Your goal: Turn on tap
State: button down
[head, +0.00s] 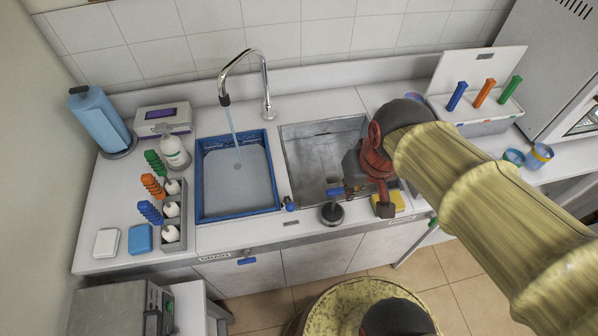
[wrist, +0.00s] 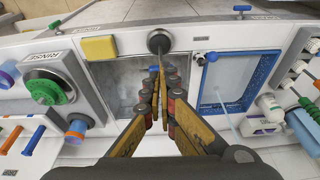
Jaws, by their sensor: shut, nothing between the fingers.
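The chrome gooseneck tap (head: 252,62) stands behind the sinks with its spout over the left, blue-rimmed basin (head: 203,190). A thin stream of water (head: 232,130) runs from the spout into that basin. Another blue handle (head: 335,192) is at the front of the grey right basin (head: 302,160). My gripper (wrist: 159,70) is shut and empty over the right basin, its tips close to that second handle. I cannot tell whether they touch.
A dark round knob (head: 332,213) and a yellow sponge (head: 398,203) are at the front edge. A white box with coloured holders (head: 484,122) is at right. The floor in front is partly clear.

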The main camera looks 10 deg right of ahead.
aim_at(289, 204)
jog(key=w+a+f+m+g+y+p, duration=0.1)
jog(key=w+f+m+g+y+p, duration=0.15)
jog(key=w+p, duration=0.45)
jog(key=w+a+f+m+g+y+p, duration=0.1)
jog(key=w+m+g+y+p, duration=0.2)
jog(key=w, duration=0.5)
jog(key=s+a+r+p+x, duration=0.1)
jog(key=s+x, duration=0.1)
jog(key=x, duration=1.1)
jog(key=shift+s+h, duration=0.15)
jog(key=shift+h, duration=0.3)
jog(key=shift+n, duration=0.25)
